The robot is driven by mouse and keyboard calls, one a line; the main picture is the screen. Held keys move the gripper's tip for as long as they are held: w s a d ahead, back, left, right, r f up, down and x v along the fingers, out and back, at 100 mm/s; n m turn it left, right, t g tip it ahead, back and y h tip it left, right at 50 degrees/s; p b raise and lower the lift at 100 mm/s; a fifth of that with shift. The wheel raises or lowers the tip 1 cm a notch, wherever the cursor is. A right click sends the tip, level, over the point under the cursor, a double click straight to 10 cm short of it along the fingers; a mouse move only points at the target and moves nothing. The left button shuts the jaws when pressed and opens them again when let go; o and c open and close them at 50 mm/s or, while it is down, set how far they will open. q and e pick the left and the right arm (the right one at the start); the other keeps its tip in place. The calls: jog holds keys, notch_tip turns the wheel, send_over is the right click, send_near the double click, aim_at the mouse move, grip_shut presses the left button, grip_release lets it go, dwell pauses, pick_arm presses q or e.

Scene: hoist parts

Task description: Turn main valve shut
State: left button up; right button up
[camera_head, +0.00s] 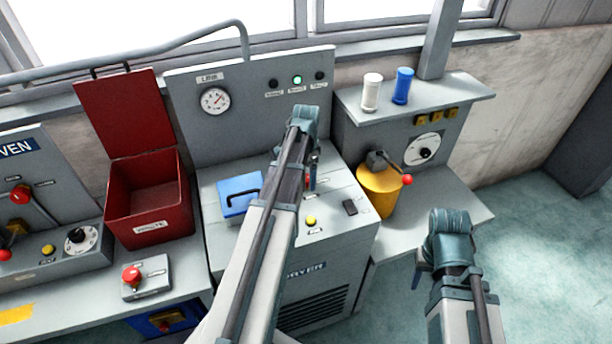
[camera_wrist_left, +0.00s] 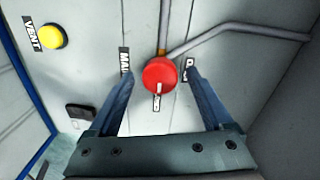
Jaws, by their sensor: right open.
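The main valve is a round red knob (camera_wrist_left: 160,76) with a pale pointer mark, in the middle of the left wrist view, beside a partly hidden label starting "MA". My left gripper (camera_wrist_left: 158,74) is open, with one finger on each side of the knob. I cannot tell whether either finger touches it. In the head view, my left arm reaches over the dryer cabinet (camera_head: 328,226) and its wrist hides most of the knob. My right gripper (camera_head: 420,280) is open and empty in front of the right bench, its fingers mostly hidden by its wrist.
A yellow vent button (camera_wrist_left: 52,36) sits near the knob. A grey pipe (camera_wrist_left: 235,32) runs beside it. A blue box with a handle (camera_head: 240,194) stands left of my arm. A yellow pot (camera_head: 378,192) stands on the right bench. Open floor lies at the right.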

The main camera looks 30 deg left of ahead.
aim_at(306, 178)
pick_arm(q)
jog(key=shift+r, duration=0.15)
notch_tip(306, 178, up, 14)
jog(key=p, duration=1.4)
jog(key=shift+f, duration=0.2)
jog(key=shift+s+a, duration=0.1)
